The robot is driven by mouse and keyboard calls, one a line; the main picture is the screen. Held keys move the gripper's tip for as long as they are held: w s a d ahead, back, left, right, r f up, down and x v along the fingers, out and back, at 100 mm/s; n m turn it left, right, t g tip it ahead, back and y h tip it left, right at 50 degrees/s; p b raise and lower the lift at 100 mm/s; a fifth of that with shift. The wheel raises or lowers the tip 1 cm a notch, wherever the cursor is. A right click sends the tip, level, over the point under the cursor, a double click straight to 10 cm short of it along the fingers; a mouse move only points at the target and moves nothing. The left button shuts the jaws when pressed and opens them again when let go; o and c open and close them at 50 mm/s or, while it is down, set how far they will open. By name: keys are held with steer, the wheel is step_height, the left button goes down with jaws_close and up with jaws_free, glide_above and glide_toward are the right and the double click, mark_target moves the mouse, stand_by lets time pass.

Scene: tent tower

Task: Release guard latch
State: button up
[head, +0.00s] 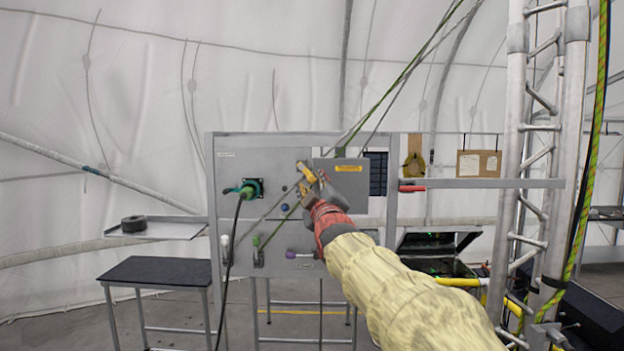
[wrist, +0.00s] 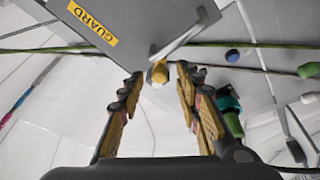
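The grey guard box (head: 345,181) with a yellow label is on the panel in the head view. It fills the upper left of the wrist view (wrist: 140,20), where the label (wrist: 92,23) reads GUARD. A yellow knob (wrist: 158,71), possibly part of the latch, is at the box's lower edge by a pale bar (wrist: 185,35). My gripper (wrist: 157,84) is open, one finger on each side of the knob, with visible gaps. In the head view my gripper (head: 308,182) is at the box's left edge, and my arm hides part of the panel.
A green connector (head: 247,189) with a black cable is left on the panel (head: 233,165). Green and white levers and a purple knob (head: 291,254) sit lower. A taut green rope crosses near the box. A truss tower (head: 540,130) stands right.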

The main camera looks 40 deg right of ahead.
steer(key=shift+w+d+r, duration=0.2)
steer(key=shift+w, duration=0.3)
steer(key=c, duration=0.3)
jaws_close()
